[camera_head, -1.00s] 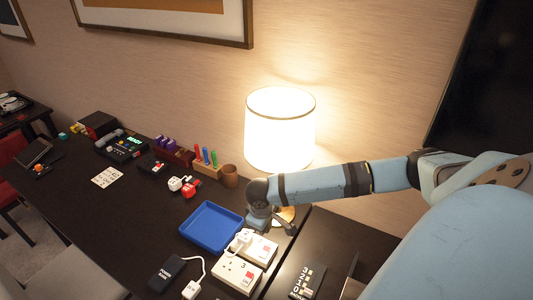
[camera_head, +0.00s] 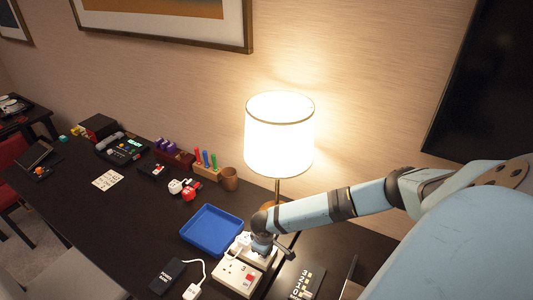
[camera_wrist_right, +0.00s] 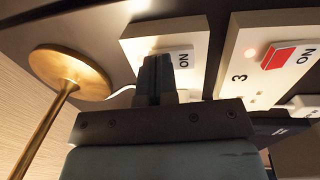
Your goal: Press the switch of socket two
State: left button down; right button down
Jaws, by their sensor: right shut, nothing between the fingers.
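A white socket unit (camera_head: 247,240) with a plug in it lies on the desk, partly hidden under my right gripper (camera_head: 264,254). In the right wrist view this unit (camera_wrist_right: 140,28) has a pale switch (camera_wrist_right: 182,60) marked ON. My right gripper (camera_wrist_right: 158,68) is shut and empty, its fingertips over or against that switch; I cannot tell if they touch. A second white socket unit (camera_head: 236,278), marked 3, sits in front of it. Its red switch (camera_wrist_right: 284,56) shows beside a small red light in the wrist view. My left gripper is not in view.
A blue tray (camera_head: 211,252) lies left of the sockets. A lit lamp (camera_head: 279,135) stands behind, its brass base (camera_wrist_right: 68,70) close to my right gripper. A black power bank (camera_head: 166,275) and a white-cabled plug (camera_head: 192,291) lie at the front.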

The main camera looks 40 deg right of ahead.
jog(key=shift+w+f+b, duration=0.15)
jog(key=shift+f+b, duration=0.05)
jog(key=shift+b, duration=0.1)
jog(key=shift+s+r, duration=0.25)
jog(key=shift+s, duration=0.05)
jog(key=shift+w, duration=0.15)
jog(key=shift+s+a+r+p, duration=0.15)
jog(key=shift+s+a+p, duration=0.1)
jog(key=shift+a+p, duration=0.55)
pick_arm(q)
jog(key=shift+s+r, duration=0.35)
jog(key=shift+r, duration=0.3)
pick_arm(e)
jog(key=shift+d, duration=0.1)
